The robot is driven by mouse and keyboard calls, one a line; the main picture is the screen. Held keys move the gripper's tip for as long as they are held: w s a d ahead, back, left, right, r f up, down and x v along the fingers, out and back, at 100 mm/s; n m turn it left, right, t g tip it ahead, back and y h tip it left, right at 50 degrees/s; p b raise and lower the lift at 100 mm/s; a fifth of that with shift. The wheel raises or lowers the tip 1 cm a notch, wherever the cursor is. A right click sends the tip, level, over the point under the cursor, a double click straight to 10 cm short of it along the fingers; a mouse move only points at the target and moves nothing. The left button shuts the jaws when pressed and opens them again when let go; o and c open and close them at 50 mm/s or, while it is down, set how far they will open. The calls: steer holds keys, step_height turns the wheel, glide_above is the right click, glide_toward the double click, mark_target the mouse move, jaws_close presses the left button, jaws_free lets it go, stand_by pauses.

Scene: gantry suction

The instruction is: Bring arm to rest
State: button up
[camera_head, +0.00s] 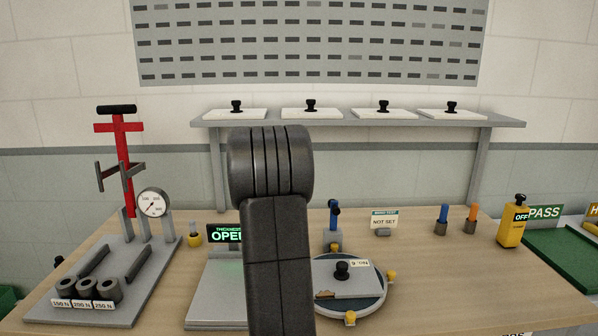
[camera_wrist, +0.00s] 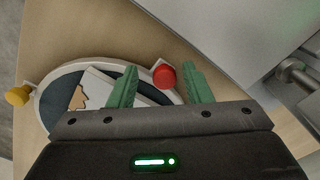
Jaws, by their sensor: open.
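My gripper (camera_wrist: 159,68) is in the wrist view with its two green fingers spread apart and nothing held between them. A red knob (camera_wrist: 164,76) shows in the gap between the fingertips, at the edge of the round turntable (camera_wrist: 42,105). I cannot tell how far below the fingers it is. In the head view my dark arm rises in the middle of the picture and hides part of the bench. My gripper does not show there. The same turntable (camera_head: 371,305) is just right of my arm, with a grey plate (camera_head: 365,282) with a black knob on it.
A red-handled press (camera_head: 124,165) with a gauge stands at the left. A display reading OPEN (camera_head: 222,233) is partly behind my arm. A shelf (camera_head: 350,124) with several knobbed white plates is at the back. A yellow OFF device (camera_head: 512,225) and green tray (camera_head: 560,255) are right.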

steer(key=s+n, duration=0.1)
steer(key=s+n+b, duration=0.1)
steer(key=s, duration=0.1)
steer(key=shift+s+d+r+n, duration=0.1)
steer(key=shift+s+d+n, duration=0.2)
steer(key=shift+d+n, duration=0.1)
steer(key=shift+s+d+r+n+b, duration=0.1)
steer(key=shift+s+d+n+b, duration=0.05)
steer(key=shift+s+n+b, duration=0.25)
steer(key=shift+s+r, duration=0.1)
